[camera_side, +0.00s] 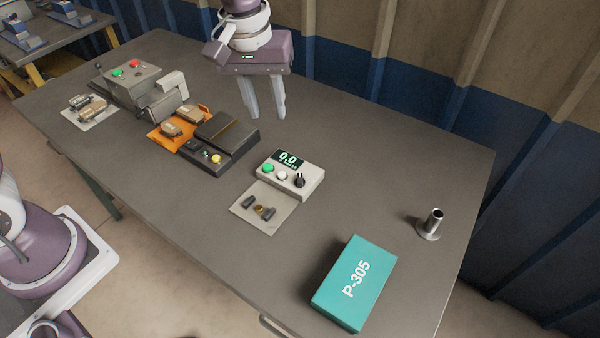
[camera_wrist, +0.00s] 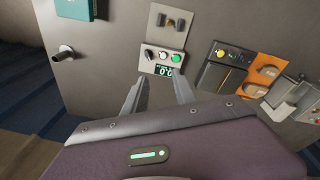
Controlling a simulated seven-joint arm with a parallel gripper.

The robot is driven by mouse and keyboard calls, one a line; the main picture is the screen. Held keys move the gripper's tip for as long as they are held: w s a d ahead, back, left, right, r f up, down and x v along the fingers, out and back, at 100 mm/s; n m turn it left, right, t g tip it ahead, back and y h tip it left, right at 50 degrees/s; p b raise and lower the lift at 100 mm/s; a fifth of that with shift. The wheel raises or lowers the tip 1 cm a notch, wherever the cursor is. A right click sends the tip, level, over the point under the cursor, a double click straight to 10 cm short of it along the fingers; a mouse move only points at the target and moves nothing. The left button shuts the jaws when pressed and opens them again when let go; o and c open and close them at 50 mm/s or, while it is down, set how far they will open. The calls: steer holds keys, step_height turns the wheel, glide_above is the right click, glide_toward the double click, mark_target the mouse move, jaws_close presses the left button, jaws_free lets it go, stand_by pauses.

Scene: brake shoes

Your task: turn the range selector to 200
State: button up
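The range selector (camera_side: 299,180) is a small black knob at the right end of a light grey meter box (camera_side: 305,192). A green button and a white button sit to its left, and the display (camera_side: 289,159) above them reads about 0.0. In the wrist view the selector (camera_wrist: 149,54) is at the left end of the box. The number it points to is too small to read. My gripper (camera_side: 265,115) hangs above the table behind the meter, apart from it. Its two fingers (camera_wrist: 160,92) are spread with nothing between them.
A plate (camera_side: 243,210) with small dark parts lies in front of the meter. A teal box marked P-305 (camera_side: 375,262) and a metal post (camera_side: 433,222) stand to the right. A black device (camera_side: 238,150), an orange mat (camera_side: 158,137) and a grey machine (camera_side: 125,88) stand to the left.

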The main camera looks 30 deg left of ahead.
steer(key=n+g, duration=0.2)
glide_above(300, 178)
step_height(300, 178, down, 12)
steer(key=shift+s+f, duration=0.1)
steer(key=shift+f, duration=0.05)
step_height(300, 178, down, 8)
steer(key=shift+r, duration=0.1)
jaws_close()
